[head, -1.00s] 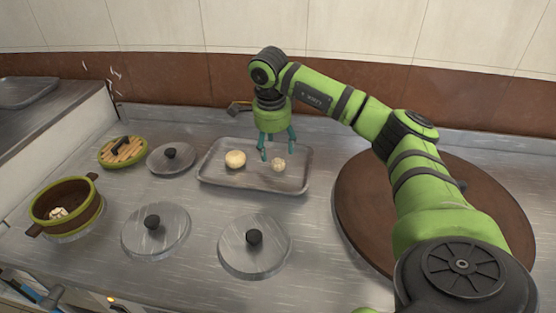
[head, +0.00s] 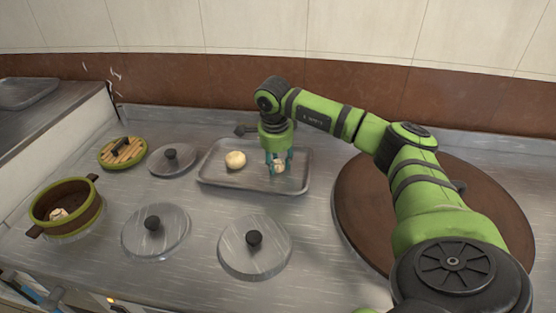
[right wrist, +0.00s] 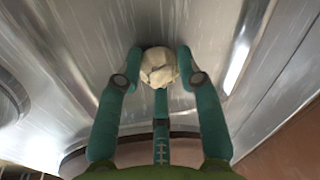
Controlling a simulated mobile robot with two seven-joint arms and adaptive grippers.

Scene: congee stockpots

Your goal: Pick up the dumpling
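The dumpling (head: 279,167), small, whitish and pleated, sits at the right side of the grey metal tray (head: 222,182). In the right wrist view the dumpling (right wrist: 159,67) lies between my teal fingertips. My right gripper (head: 280,169) is lowered over it from above. In the right wrist view, my right gripper (right wrist: 160,62) is open, with a finger on each side of the dumpling and a third below it. The side fingertips are very close to it; I cannot tell if they touch.
A round bun (head: 235,160) sits at the tray's left. A brown pot (head: 80,212) holding a pale piece stands at left. Metal lids (head: 155,240) (head: 254,259) (head: 171,163) and a wooden lid (head: 122,152) lie around. A large brown disc (head: 355,205) lies under my right arm.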

